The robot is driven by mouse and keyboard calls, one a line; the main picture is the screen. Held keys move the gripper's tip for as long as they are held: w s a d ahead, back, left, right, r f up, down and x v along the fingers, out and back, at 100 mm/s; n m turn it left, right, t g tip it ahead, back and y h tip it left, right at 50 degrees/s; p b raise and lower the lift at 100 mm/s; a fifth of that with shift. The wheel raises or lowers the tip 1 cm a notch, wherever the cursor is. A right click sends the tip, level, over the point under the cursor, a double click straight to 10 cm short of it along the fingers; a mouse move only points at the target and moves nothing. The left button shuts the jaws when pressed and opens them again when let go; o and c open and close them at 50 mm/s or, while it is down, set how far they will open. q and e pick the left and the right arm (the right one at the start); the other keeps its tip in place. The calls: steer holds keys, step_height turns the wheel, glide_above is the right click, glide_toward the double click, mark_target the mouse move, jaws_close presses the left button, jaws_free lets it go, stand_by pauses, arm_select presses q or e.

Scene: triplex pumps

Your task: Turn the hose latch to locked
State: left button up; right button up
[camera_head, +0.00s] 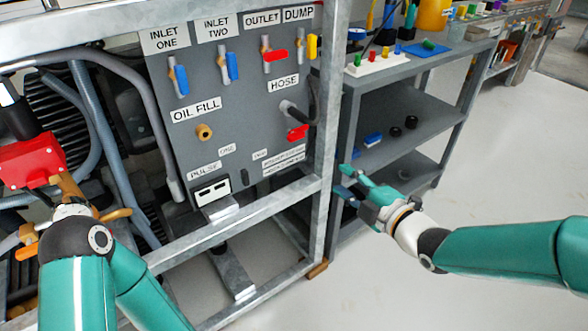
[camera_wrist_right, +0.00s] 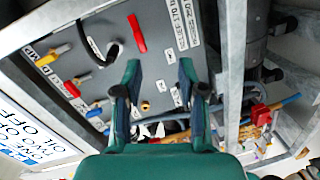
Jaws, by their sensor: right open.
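The hose latch is a red handle (camera_head: 298,132) under the HOSE label on the grey panel (camera_head: 235,105). It sits just below the hose fitting, from which a dark hose (camera_head: 318,95) bends up. In the right wrist view the red handle (camera_wrist_right: 137,34) shows beyond my fingers, beside the dark hose (camera_wrist_right: 112,52). My right gripper (camera_head: 346,180) is open and empty, right of and below the latch, apart from it. Its two fingers also frame the right wrist view (camera_wrist_right: 160,65). My left arm is at the lower left of the head view; its fingers cannot be made out clearly.
A galvanised frame post (camera_head: 328,130) stands between the latch and my right gripper in the head view. Blue, red and yellow valve handles line the panel top. A grey shelf unit (camera_head: 410,110) holds tools at right. Open floor (camera_head: 490,180) lies right.

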mark_target(298, 138)
steer(key=w+a+n+b, duration=0.1)
steer(key=w+a, duration=0.2)
steer(key=w, duration=0.1)
steer(key=w+a+r+n+y+b, duration=0.1)
steer(key=w+a, duration=0.3)
steer(key=w+a+r+n+b, duration=0.1)
steer(key=w+a, duration=0.2)
steer(key=w, duration=0.2)
steer(key=shift+a+r+n+t+y+b, duration=0.15)
steer(key=shift+a+n+t+y+b, duration=0.15)
steer(key=shift+a+t+b, duration=0.1)
arm_select(q)
step_height(298, 138, down, 6)
steer(key=shift+r, duration=0.1)
